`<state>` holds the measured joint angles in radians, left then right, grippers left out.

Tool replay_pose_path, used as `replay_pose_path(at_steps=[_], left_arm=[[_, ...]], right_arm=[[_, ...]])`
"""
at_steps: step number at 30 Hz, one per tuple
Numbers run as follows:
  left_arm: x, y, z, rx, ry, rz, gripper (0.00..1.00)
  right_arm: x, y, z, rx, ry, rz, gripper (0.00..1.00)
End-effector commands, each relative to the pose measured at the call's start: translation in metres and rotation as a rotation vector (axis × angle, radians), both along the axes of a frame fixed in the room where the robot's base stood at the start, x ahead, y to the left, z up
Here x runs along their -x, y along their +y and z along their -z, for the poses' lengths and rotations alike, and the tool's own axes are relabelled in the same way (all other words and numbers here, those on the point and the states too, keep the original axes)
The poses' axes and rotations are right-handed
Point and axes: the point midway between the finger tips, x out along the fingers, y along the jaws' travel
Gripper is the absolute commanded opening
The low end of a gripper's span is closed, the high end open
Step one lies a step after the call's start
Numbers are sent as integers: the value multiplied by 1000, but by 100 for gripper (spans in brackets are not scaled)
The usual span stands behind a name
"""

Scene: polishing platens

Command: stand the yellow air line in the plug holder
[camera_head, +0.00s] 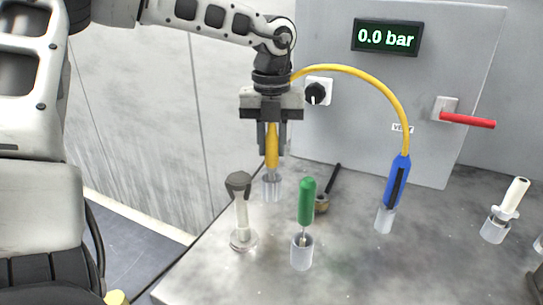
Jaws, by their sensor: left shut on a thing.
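My left gripper (272,148) is shut on the yellow end of the air line (272,160), which hangs upright between the fingers. Below it stands a clear cup-shaped holder (272,190) at the back left of the bench. The lower end of the yellow piece is at the cup's mouth; I cannot tell how far inside it is. The yellow hose (361,74) arches from behind the gripper to the right, down to a blue-handled tool (397,181). That tool stands tilted in another clear cup (384,221). My right gripper is not in view.
A green-handled tool (306,200) stands in a clear cup (302,254) in front. A dark-topped pale tool (240,205) stands to its left. A white-handled tool (514,195) stands at right. A grey panel carries a display (387,37), knob (317,94) and red lever (468,120).

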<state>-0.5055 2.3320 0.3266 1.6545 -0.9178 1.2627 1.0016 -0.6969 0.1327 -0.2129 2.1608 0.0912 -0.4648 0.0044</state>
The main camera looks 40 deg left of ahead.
Motion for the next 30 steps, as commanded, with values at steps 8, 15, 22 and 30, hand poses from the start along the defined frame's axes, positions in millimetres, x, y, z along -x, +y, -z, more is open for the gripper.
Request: replay_pose_path(at_steps=[8, 15, 22, 30], left_arm=[[-8, 8, 12, 1, -2, 0, 0], [-10, 11, 41, 1, 2, 1, 0], [-10, 11, 48, 1, -3, 1, 0], [-10, 11, 50, 1, -2, 0, 45]], right_arm=[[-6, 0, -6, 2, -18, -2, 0], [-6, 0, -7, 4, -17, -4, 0], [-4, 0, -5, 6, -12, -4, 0], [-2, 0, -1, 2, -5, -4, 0]])
